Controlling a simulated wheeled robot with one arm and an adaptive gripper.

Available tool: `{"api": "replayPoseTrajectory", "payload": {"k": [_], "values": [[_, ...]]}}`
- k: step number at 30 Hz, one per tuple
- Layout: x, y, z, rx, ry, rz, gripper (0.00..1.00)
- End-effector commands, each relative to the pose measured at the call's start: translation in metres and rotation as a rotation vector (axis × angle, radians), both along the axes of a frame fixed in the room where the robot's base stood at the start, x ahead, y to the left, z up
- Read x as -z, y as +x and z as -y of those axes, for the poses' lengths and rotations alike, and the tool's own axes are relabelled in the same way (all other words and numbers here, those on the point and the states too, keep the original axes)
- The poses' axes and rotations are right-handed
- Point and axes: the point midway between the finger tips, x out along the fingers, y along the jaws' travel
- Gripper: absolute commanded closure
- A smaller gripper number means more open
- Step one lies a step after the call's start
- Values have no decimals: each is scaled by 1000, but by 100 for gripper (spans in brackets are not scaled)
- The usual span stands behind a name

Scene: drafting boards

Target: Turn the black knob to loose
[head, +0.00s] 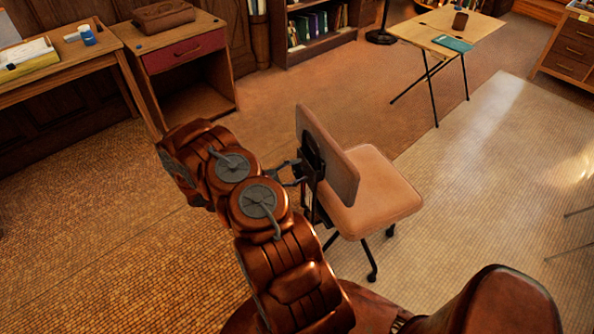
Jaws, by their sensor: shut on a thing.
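A tan office chair (378,188) with a black five-star base stands in the middle of the floor, its backrest turned towards my arm. A black bracket (312,158) sits on the rear of the backrest. My gripper (298,176) reaches the bracket from the left and is shut on the black knob there. The knob is small, dark and mostly hidden by the fingers, so its turn position cannot be read.
A folding table (462,28) with a teal book and a brown cup stands at the back right. A wooden side cabinet (182,60) and desk (60,68) are at the left, a bookcase behind. Open floor lies around the chair.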

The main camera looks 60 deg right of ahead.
Motion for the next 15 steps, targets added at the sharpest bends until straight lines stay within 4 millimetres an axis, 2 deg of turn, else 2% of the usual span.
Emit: {"api": "replayPoseTrajectory", "payload": {"k": [15], "values": [[-2, 1, 0, -1, 23, -42, 83]]}}
